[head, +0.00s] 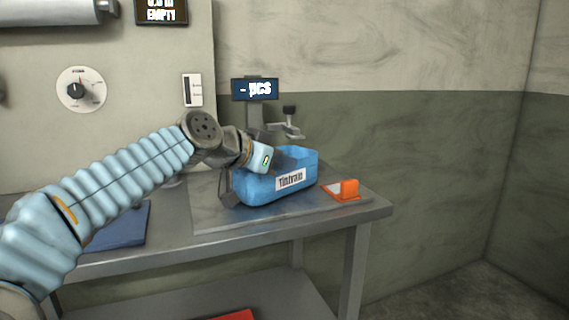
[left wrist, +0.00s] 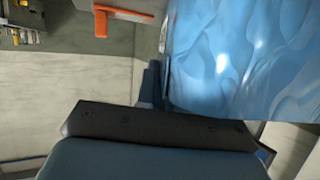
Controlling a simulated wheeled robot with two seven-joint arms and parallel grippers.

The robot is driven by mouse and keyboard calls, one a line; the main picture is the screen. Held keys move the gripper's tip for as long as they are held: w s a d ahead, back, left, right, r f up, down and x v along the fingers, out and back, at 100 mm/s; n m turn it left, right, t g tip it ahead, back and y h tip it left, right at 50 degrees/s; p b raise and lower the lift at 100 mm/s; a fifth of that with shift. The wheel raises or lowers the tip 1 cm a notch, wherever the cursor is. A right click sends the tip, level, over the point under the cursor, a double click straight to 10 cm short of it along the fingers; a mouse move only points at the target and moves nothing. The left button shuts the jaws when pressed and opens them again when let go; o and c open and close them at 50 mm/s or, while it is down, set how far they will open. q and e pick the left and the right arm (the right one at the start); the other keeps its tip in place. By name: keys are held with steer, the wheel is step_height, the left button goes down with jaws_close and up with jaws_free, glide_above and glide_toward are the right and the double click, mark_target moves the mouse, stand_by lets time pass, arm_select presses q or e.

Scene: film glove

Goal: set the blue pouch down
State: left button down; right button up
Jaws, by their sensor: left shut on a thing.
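The blue pouch (head: 272,188) is a glossy, open-topped blue container with a white printed label. In the head view it is upright above the grey plate on the steel bench; I cannot tell whether its base touches. My left gripper (head: 250,172) is shut on its left end, with a dark finger showing at its left side. In the left wrist view the pouch's wrinkled blue surface (left wrist: 240,60) fills the upper right, next to a dark gripper part. The gripped edge is mostly hidden. My right gripper is in neither view.
A display on a post (head: 255,89) reading "- pcs" and a small metal arm stand behind. A dark blue flat thing (head: 120,228) lies at left, partly behind my arm.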

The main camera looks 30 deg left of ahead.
arm_select(q)
steer(key=shift+f, duration=0.15)
steer(key=c, duration=1.3)
jaws_free()
